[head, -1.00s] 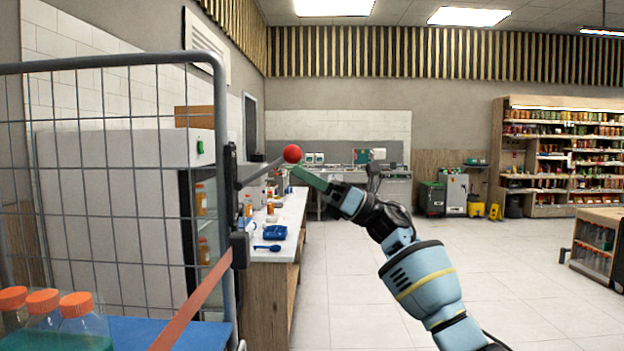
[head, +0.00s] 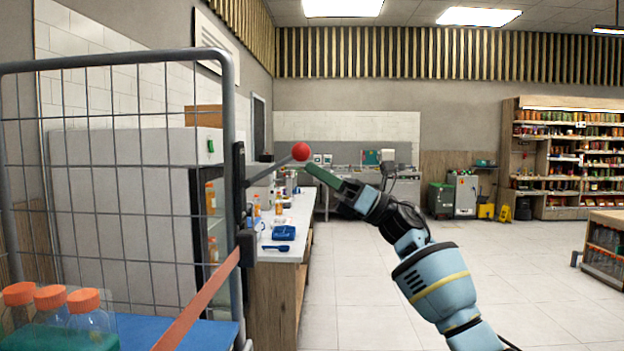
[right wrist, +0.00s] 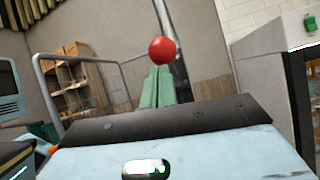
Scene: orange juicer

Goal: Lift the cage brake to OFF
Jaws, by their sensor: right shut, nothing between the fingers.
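The cage brake is a dark lever with a red ball knob (head: 301,151) on its end. It sticks out from a black bracket on the cage's side post and slopes up to the right. My right gripper (head: 310,169) is shut and empty, its green fingers pointing up and left with the tips just below the knob. In the right wrist view the knob (right wrist: 162,49) shows just beyond the tips of the shut fingers (right wrist: 157,84). I cannot tell whether they touch. My left gripper is not in view.
The wire cage (head: 232,120) stands at the left with an orange strap (head: 200,298) across it. Bottles with orange caps (head: 50,298) stand at the lower left on a blue surface. A counter (head: 280,245) lies behind the cage. The floor at the right is open.

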